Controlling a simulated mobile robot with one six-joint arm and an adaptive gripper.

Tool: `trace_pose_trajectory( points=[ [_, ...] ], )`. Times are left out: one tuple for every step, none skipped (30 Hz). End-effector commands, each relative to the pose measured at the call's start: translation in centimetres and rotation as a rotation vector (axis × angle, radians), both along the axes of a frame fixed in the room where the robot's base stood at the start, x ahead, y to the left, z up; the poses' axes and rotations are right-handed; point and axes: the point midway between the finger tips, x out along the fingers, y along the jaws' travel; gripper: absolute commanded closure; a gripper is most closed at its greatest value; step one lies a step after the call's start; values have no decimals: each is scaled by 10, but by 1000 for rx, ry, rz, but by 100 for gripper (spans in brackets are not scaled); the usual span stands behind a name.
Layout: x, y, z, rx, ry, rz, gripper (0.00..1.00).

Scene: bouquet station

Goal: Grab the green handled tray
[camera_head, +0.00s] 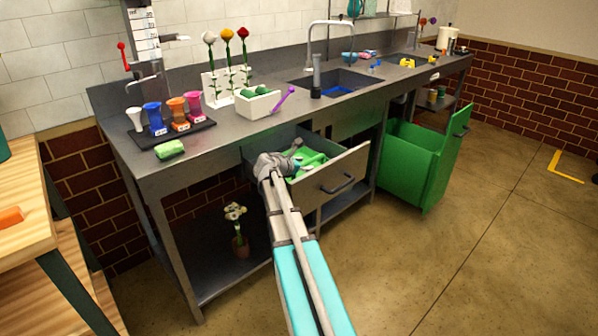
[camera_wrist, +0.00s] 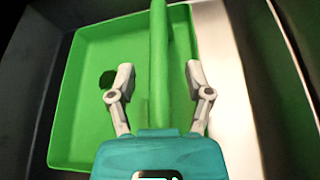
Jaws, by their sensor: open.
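The green handled tray (camera_head: 309,159) lies inside the open drawer (camera_head: 330,187) under the counter, partly hidden by my arm in the head view. In the wrist view the tray (camera_wrist: 85,120) fills the left and middle, with its green handle (camera_wrist: 159,70) running upright through the picture. My gripper (camera_wrist: 160,80) is open, one finger on each side of the handle, with gaps to both. A small dark round spot shows on the tray floor beside the left finger. In the head view my gripper (camera_head: 297,160) is down at the drawer.
The drawer's pale front wall (camera_wrist: 222,90) is close to the right finger. A steel counter (camera_head: 215,135) above holds colored cups, a white box and flowers. A green bin (camera_head: 410,165) stands to the right, and a potted flower (camera_head: 238,230) is on the lower shelf.

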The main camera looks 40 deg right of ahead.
Motion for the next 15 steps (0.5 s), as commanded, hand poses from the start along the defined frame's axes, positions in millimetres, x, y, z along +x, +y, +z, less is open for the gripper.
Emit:
trace_pose_trajectory(
  points=[
    [0, 0, 0, 0, 0, 0, 35],
    [0, 0, 0, 0, 0, 0, 35],
    [0, 0, 0, 0, 0, 0, 35],
    [0, 0, 0, 0, 0, -1, 35],
    [0, 0, 0, 0, 0, -1, 35],
    [0, 0, 0, 0, 0, -1, 35],
    [0, 0, 0, 0, 0, -1, 38],
    [0, 0, 0, 0, 0, -1, 44],
    [0, 0, 0, 0, 0, -1, 51],
    [0, -1, 0, 0, 0, -1, 57],
    [0, -1, 0, 0, 0, -1, 63],
    [0, -1, 0, 0, 0, -1, 70],
    [0, -1, 0, 0, 0, -1, 76],
    [0, -1, 0, 0, 0, -1, 81],
    [-1, -1, 0, 0, 0, -1, 89]
  ],
)
